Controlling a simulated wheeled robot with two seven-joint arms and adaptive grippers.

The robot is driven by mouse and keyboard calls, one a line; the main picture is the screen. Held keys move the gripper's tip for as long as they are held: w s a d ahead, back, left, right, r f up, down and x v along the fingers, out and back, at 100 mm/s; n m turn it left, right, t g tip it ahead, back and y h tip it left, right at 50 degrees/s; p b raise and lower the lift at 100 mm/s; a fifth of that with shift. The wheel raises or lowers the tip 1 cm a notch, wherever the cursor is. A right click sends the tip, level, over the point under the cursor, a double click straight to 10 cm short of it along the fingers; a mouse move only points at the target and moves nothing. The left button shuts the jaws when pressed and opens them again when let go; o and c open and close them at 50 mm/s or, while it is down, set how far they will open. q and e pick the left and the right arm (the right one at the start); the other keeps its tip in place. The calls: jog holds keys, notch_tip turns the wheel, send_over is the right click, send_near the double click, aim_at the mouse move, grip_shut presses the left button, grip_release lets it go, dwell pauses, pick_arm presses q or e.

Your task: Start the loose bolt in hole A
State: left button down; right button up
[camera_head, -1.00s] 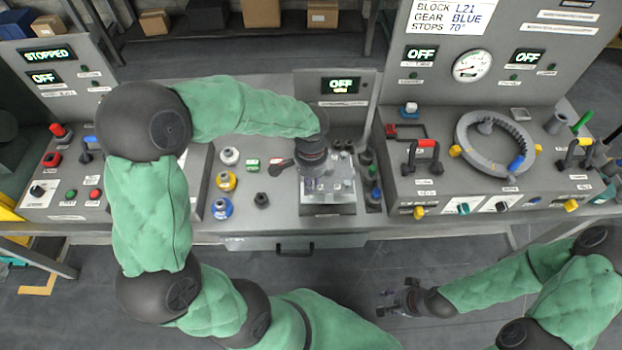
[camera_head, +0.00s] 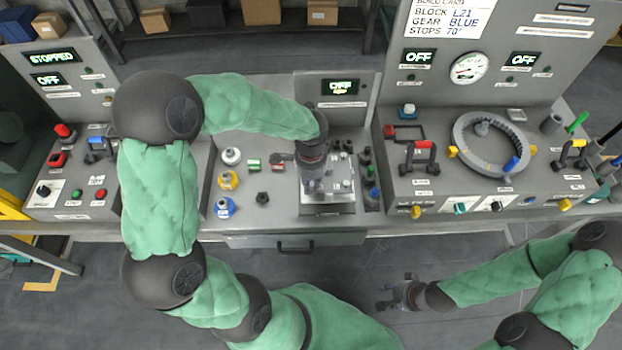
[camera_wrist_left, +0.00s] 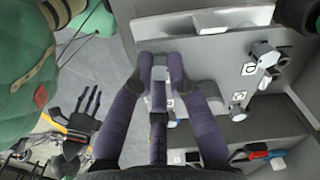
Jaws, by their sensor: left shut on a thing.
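My left gripper (camera_head: 316,188) points down over the silver block fixture (camera_head: 342,196) at the bench's middle. In the left wrist view my left gripper (camera_wrist_left: 160,68) is shut, with its purple fingers on both sides of a small grey piece, the loose bolt (camera_wrist_left: 160,76). In that view several bolt-like heads (camera_wrist_left: 238,113) stand beside small white letter labels on the grey face to the right. My right gripper (camera_head: 392,292) hangs low before the bench, open and empty.
Left of the fixture stand white, yellow and blue capped pots (camera_head: 227,181) and a black nut (camera_head: 262,197). Dark holders (camera_head: 368,175) stand close on its right. A panel (camera_head: 340,88) reading OFF rises behind. A ring gear (camera_head: 462,150) lies on the right console.

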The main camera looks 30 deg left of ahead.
pick_arm(q)
jog(key=m+p, duration=0.2)
jog(key=m, duration=0.1)
jog(key=shift+m+p, duration=0.7)
jog(key=shift+m, duration=0.4)
jog(key=shift+m+p, duration=2.05)
jog(key=shift+m, duration=0.55)
